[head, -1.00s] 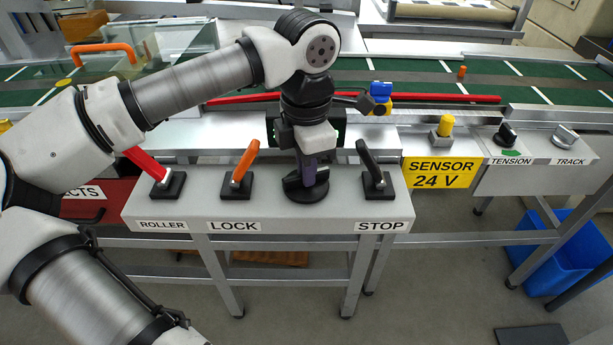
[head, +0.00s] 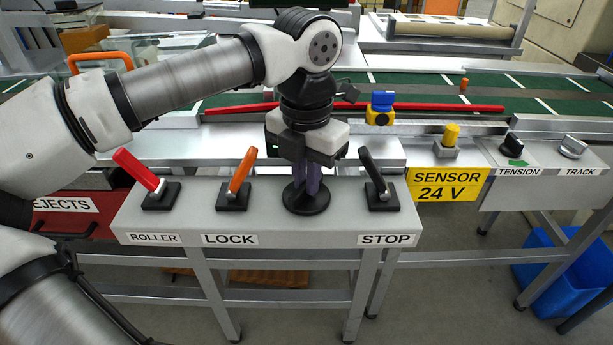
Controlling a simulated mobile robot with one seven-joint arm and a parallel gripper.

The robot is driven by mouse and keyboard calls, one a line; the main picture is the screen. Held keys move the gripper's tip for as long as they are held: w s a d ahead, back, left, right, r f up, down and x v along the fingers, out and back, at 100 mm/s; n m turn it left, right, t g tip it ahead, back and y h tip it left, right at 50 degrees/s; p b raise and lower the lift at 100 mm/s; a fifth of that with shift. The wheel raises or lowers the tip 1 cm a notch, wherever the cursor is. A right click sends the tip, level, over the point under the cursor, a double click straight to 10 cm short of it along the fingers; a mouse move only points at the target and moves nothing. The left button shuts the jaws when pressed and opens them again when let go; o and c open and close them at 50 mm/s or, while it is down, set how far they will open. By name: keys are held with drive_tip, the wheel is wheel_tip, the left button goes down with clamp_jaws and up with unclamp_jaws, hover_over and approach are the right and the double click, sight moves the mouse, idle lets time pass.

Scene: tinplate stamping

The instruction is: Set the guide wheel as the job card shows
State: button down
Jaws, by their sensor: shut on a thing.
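The guide wheel appears to be the round black knob (head: 306,204) on the grey control panel (head: 268,231), between the LOCK and STOP levers. My gripper (head: 307,186) comes down on it from above, its purple fingers closed on the knob's raised middle. The fingers and gripper body hide that middle part, so its pointing direction cannot be read. I see no label or scale at the knob. No job card is readable in this view.
A red ROLLER lever (head: 140,171) and an orange LOCK lever (head: 242,170) stand left of the knob, a black STOP lever (head: 373,172) right. Farther right are a yellow sensor (head: 450,135), TENSION knob (head: 511,145) and TRACK knob (head: 572,147). The green belt (head: 420,84) runs behind.

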idle(0.4)
drive_tip(key=c, duration=1.5)
unclamp_jaws()
drive_tip(key=shift+o, duration=0.2)
wheel_tip(320, 180, up, 14)
drive_tip(key=p, duration=0.1)
drive_tip(key=shift+f, duration=0.1)
